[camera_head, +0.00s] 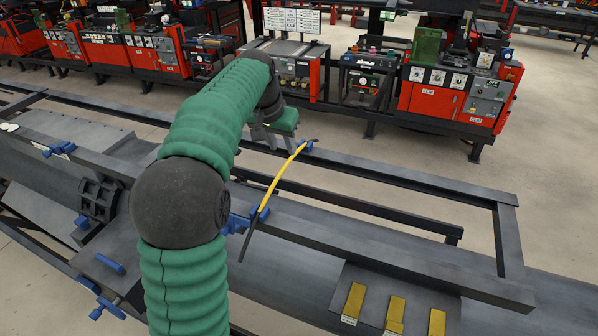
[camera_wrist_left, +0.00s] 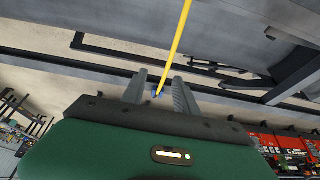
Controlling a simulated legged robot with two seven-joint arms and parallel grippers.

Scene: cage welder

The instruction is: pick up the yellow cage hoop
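The yellow cage hoop (camera_head: 277,178) is a thin curved yellow bar with dark ends. It spans the grey frame in the middle of the head view, with a blue clamp (camera_head: 262,212) at its near end and another blue piece at its far end. In the left wrist view the hoop (camera_wrist_left: 178,45) runs down from the top edge to between my finger tips in the picture. My left gripper (camera_head: 279,142) is at the hoop's far end, partly hidden by my arm. Its two grey fingers (camera_wrist_left: 158,88) are apart; contact with the hoop cannot be told. My right gripper is not in view.
The long grey steel frame (camera_head: 400,220) crosses the view. Several yellow blocks (camera_head: 395,312) lie on a dark plate at lower right. Blue clamps (camera_head: 60,149) sit at the left. Red welding machines (camera_head: 455,95) stand behind, across open floor.

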